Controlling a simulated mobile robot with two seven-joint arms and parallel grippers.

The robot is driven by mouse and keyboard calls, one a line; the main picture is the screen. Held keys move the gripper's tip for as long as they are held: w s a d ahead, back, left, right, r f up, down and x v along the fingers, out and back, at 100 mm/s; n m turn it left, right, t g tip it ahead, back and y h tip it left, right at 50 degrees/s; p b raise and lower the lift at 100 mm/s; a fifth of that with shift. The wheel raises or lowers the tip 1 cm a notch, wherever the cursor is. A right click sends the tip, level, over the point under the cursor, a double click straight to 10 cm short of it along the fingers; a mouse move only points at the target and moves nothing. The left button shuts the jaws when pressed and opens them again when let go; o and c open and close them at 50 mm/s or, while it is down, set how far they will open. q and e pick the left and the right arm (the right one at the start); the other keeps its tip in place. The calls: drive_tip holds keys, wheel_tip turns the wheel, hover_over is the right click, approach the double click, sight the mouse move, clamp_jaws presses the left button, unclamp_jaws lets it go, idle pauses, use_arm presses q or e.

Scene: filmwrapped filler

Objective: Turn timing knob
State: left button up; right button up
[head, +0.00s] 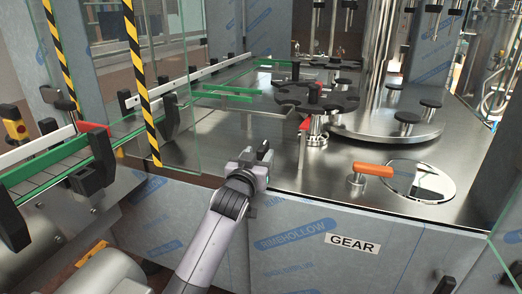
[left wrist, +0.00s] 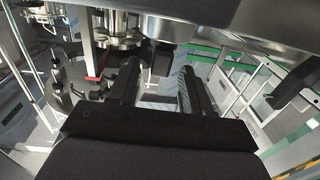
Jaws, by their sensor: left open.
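I cannot tell for sure which part is the timing knob. An orange-handled knob (head: 373,169) stands on a short steel post on the machine deck, left of a round shiny plate. A small red handle (head: 304,124) sits beside a steel collar further back. My left gripper (head: 256,154) is at the front edge of the deck, left of the orange handle and apart from it. In the left wrist view its two dark fingers (left wrist: 157,85) are spread with nothing between them. My right gripper is not in view.
The deck (head: 285,178) is bare between my left gripper and the orange handle. A steel turntable (head: 385,124) with black discs and a column stands behind. A conveyor with green rails (head: 55,160) and a striped post (head: 142,85) are at left. A GEAR label (head: 352,243) marks the front panel.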

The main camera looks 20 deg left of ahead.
sight(260, 153)
use_arm(q)
drive_tip(key=shift+w, duration=1.65)
